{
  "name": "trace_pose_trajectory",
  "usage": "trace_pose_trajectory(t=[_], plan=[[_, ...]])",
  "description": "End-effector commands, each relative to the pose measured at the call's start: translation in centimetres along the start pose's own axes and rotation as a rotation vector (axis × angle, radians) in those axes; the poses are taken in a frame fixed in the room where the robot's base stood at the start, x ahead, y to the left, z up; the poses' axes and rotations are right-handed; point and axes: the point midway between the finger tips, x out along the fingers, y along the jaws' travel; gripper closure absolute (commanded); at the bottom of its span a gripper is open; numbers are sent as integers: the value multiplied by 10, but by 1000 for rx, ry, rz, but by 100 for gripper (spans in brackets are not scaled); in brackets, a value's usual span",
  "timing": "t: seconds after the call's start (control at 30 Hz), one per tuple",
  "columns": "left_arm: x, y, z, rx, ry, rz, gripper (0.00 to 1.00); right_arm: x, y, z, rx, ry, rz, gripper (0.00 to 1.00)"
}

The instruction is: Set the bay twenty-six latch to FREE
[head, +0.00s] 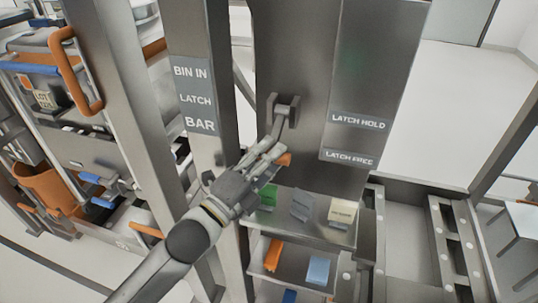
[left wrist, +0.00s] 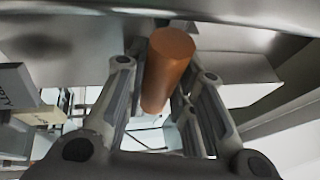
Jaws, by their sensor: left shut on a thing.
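The latch (head: 286,108) is a grey lever on a bracket on the steel panel. Its arm hangs down from the pivot to an orange handle (head: 285,159). My left gripper (head: 273,153) is shut on the orange handle. In the left wrist view the orange handle (left wrist: 168,70) shows as a cylinder between the two fingers. The handle is about level with the LATCH FREE label (head: 349,158), left of it and below the LATCH HOLD label (head: 358,121). No bay number is readable. My right gripper is not in view.
A post at left carries a BIN IN LATCH BAR sign (head: 194,98). Below the latch is a metal shelf (head: 335,236) with small coloured blocks. An orange-handled cart (head: 75,70) stands at far left. Rails (head: 445,240) run at right, with open floor behind.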

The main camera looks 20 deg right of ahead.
Motion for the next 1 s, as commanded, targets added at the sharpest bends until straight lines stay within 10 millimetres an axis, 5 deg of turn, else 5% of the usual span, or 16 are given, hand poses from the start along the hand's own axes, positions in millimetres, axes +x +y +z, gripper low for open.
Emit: trace_pose_trajectory(t=[0.2,0.23,0.4,0.77,1.0], plan=[[-2,12,-1,-19,-2,26,100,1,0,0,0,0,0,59],[-2,12,-1,-19,-2,26,74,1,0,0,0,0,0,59],[-2,11,-1,-16,-2,24,54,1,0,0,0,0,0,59],[-5,6,0,-9,-2,13,54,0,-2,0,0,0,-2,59],[-44,7,0,-9,-3,18,54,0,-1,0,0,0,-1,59]])
